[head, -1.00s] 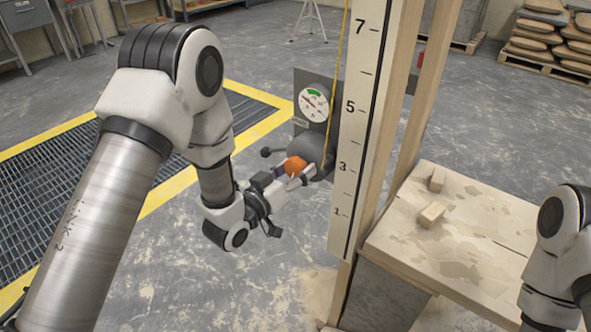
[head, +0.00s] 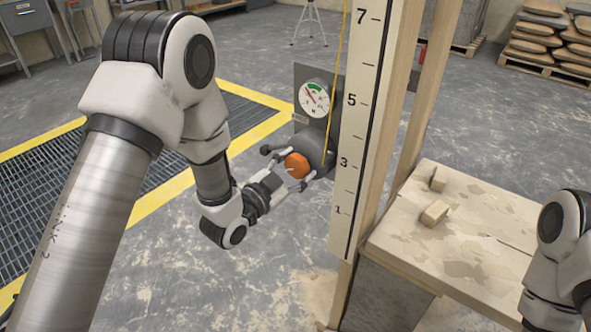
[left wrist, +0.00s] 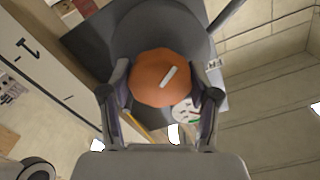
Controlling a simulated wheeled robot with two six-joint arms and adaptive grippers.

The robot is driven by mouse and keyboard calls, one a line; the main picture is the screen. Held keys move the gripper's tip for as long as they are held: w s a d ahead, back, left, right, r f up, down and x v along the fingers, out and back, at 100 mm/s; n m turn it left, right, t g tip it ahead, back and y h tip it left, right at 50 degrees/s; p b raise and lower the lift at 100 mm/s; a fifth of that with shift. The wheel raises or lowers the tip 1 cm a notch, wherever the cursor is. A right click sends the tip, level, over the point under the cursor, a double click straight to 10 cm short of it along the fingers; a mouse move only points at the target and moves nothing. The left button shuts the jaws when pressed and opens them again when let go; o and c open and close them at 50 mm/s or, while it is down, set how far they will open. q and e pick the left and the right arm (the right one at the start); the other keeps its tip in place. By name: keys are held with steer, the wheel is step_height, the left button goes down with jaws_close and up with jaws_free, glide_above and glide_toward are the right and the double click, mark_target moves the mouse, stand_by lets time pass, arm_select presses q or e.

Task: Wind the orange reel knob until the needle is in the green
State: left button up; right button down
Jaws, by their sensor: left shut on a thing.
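The orange reel knob (head: 297,166) sits on the front of a dark grey reel (head: 317,152) on a plate fixed to the post. My left gripper (head: 293,170) is shut on the knob, one finger on each side. In the left wrist view, the knob (left wrist: 157,79) with its white mark sits between the fingertips. The round white gauge (head: 313,99) is above the reel, with its green band at the top. Its thin needle seems to point up and left, beside the green. My right gripper is out of view.
A yellow line (head: 333,95) runs up from the reel beside the numbered scale board (head: 357,120). A wooden bench (head: 460,225) with two small blocks stands at right. A floor grate (head: 60,190) with yellow edging lies at left.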

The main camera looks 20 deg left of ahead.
arm_select(q)
steer(key=shift+m+b, duration=0.35)
steer(key=shift+m, duration=0.85)
steer(key=shift+r, duration=0.1)
steer(key=o, duration=1.2)
steer(key=v, duration=0.7)
steer(key=shift+s, duration=0.2)
